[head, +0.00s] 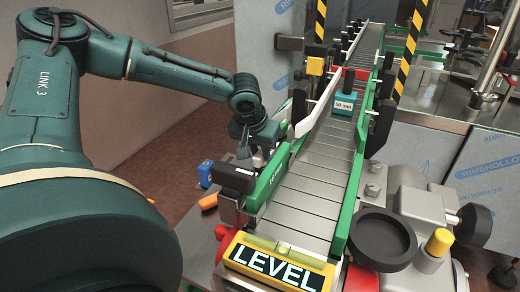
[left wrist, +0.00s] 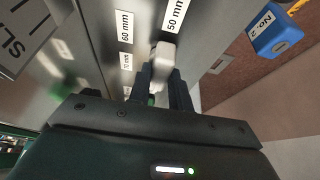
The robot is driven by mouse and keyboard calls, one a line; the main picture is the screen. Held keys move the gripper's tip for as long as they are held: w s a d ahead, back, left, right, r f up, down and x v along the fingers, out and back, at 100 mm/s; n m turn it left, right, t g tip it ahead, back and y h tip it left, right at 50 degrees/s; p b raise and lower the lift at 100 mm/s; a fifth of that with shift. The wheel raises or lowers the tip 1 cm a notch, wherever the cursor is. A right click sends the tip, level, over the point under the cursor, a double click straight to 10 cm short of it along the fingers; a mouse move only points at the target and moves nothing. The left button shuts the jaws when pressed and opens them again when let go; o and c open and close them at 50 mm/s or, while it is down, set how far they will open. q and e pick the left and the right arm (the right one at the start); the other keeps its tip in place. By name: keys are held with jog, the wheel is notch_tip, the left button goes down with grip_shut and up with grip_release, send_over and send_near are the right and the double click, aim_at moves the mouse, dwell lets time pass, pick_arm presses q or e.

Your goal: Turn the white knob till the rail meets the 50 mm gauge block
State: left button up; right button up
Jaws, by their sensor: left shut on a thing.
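My left gripper (left wrist: 165,75) is shut on the white knob (left wrist: 163,54) in the left wrist view, one finger on each side of it. In the head view my left gripper (head: 258,154) is beside the conveyor's left side, and the knob is mostly hidden there. The teal gauge block (head: 344,98) with a white label sits on the conveyor. The green and white rail (head: 268,182) runs along the conveyor's left side. I cannot tell whether it touches the block. My right gripper is not in view.
White labels reading 60 mm (left wrist: 125,27) and 50 mm (left wrist: 175,12) lie near the knob. A yellow LEVEL box (head: 277,262) stands at the conveyor's near end.

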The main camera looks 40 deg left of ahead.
pick_arm(q)
grip_shut()
